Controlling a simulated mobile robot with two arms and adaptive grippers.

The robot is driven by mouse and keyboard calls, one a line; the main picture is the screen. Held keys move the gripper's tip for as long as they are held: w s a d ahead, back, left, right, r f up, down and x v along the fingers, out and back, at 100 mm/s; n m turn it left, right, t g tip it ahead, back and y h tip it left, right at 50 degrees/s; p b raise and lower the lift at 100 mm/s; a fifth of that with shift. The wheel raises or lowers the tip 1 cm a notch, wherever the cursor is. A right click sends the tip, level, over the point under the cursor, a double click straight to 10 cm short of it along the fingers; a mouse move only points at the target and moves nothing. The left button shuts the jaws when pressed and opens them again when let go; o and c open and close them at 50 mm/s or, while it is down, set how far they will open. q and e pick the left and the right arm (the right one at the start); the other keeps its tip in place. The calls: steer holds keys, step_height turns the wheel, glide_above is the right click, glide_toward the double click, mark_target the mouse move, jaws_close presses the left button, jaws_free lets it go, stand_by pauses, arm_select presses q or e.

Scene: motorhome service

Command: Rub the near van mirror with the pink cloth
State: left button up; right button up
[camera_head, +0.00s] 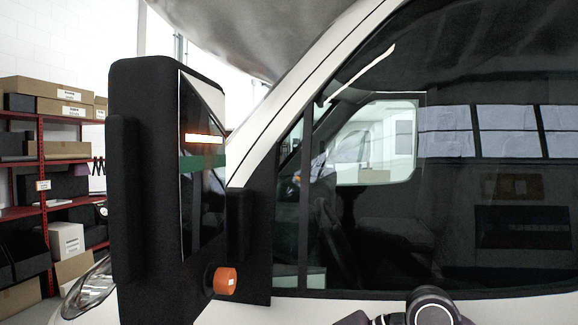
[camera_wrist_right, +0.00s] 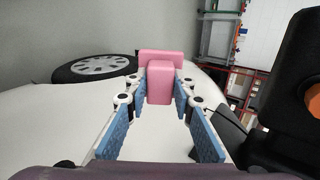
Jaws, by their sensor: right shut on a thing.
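The near van mirror (camera_head: 150,190) is a tall black housing at the left of the head view, with a reflective glass face (camera_head: 202,180) turned to the right. An orange round part (camera_head: 225,281) sits at its lower right. In the right wrist view the black mirror housing (camera_wrist_right: 290,85) stands at the right edge, apart from the gripper. My right gripper (camera_wrist_right: 160,98) is shut on the pink cloth (camera_wrist_right: 161,64), a block-like pink piece held between the blue finger pads. My left gripper is in neither view.
The van's side window (camera_head: 450,200) and white body fill the right of the head view. A red shelf (camera_head: 42,190) with boxes stands at the back left. In the right wrist view the white bonnet lies below, with a wheel (camera_wrist_right: 95,67) beyond.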

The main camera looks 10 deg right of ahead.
step_height(320, 180, up, 34)
steer(key=s+t+y+p, duration=0.1)
steer(key=y+p, duration=0.1)
steer(key=y, duration=0.5)
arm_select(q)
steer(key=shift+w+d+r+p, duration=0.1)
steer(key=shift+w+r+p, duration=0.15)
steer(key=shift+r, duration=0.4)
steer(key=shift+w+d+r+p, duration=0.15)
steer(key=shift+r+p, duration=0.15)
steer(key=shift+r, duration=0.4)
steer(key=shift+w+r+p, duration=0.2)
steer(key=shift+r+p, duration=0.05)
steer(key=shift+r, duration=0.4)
arm_select(e)
steer(key=shift+n, duration=0.3)
steer(key=shift+r+x, duration=0.1)
steer(key=shift+x, duration=1.3)
steer(key=shift+r+x, duration=0.15)
steer(key=shift+x, duration=1.25)
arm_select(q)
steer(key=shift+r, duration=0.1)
arm_select(e)
steer(key=shift+x, duration=1.15)
steer(key=shift+w, duration=0.15)
